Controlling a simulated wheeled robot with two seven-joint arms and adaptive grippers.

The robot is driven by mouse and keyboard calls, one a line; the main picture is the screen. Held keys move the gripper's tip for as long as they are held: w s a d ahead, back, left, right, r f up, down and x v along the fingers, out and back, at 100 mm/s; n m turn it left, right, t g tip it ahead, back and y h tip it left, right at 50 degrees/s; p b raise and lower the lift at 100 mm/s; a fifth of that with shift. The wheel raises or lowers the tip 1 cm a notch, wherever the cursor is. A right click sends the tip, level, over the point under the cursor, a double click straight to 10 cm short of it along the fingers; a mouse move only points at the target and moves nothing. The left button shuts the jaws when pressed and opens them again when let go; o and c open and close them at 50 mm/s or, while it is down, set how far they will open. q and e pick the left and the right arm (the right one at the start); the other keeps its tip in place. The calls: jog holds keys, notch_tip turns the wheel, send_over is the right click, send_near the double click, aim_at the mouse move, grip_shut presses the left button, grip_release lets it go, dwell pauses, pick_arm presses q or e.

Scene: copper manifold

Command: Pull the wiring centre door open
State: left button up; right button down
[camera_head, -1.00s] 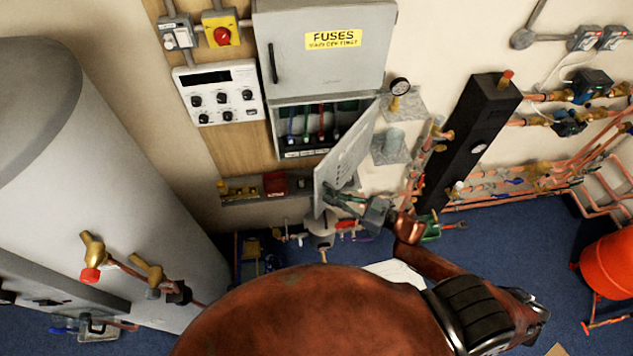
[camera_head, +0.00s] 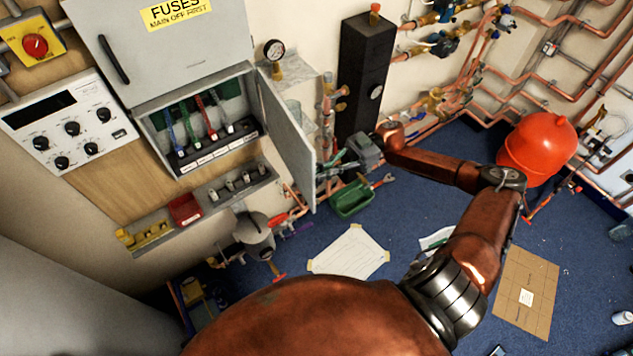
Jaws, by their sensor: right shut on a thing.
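The wiring centre (camera_head: 247,162) is a grey wall box below the fuse box, with coloured wires and a dark terminal strip inside. Its grey door (camera_head: 285,128) is hinged on the right side and stands swung wide out, seen nearly edge-on. My right gripper (camera_head: 328,172) is at the door's free edge, low down, shut on the door. The exact grip is partly hidden by the door. My left gripper is out of view.
The fuse box (camera_head: 165,45) is above, a white control panel (camera_head: 68,122) to its left. A black column (camera_head: 365,75) and copper pipes stand right of the door. A green tray (camera_head: 350,198), paper sheet (camera_head: 348,252) and red vessel (camera_head: 540,148) are on the blue floor.

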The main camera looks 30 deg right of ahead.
jog(key=shift+d, duration=0.7)
jog(key=c, duration=2.3)
grip_release()
jog(key=shift+c, duration=0.2)
jog(key=d, duration=1.2)
jog(key=shift+w+f, duration=0.1)
